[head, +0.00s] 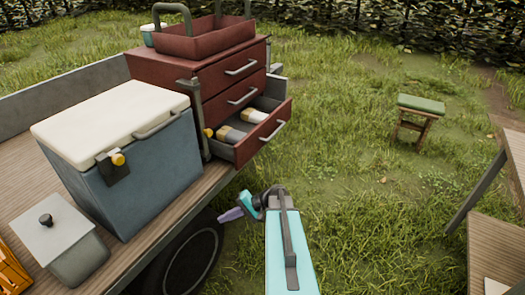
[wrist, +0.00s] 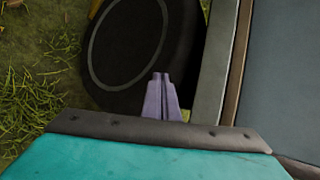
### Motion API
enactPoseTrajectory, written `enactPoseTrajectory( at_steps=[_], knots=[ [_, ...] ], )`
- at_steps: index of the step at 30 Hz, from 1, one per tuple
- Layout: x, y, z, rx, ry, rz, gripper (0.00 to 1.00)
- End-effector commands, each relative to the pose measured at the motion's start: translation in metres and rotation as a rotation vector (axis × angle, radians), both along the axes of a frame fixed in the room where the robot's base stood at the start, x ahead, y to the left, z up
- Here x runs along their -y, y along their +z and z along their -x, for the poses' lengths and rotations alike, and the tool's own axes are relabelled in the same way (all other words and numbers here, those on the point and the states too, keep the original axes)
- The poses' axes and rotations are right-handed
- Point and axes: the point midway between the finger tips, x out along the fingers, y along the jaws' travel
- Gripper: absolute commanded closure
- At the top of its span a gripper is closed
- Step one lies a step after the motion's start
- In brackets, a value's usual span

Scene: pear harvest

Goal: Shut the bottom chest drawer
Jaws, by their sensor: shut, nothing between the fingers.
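The red chest (head: 190,72) stands on the wooden cart bed in the head view. Its bottom drawer (head: 262,137) is pulled out to the right, with its silver handle (head: 272,131) on the front. Several white and tan items and a yellow-ended one lie inside it. The two drawers above look shut. My gripper (head: 222,217) is below and left of the open drawer in the picture, apart from it, beside the cart's wheel. In the wrist view my gripper's lilac fingers (wrist: 161,78) are together and empty, in front of the wheel. The drawer is not in the wrist view.
A blue cooler with a white lid (head: 118,150) stands left of the chest on the cart bed. The dark wheel (head: 190,258) also shows in the wrist view (wrist: 137,45). A green-topped stool (head: 420,104) stands on the grass. Open grass lies right of the drawer.

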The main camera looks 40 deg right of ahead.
Motion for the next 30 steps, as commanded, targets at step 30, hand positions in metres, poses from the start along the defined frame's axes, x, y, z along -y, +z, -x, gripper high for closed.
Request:
enactPoseTrajectory(
  at_steps=[30],
  knots=[
    [0.305, 0.184, 0.077, 0.61, -0.504, -0.076, 1.0]
  ],
)
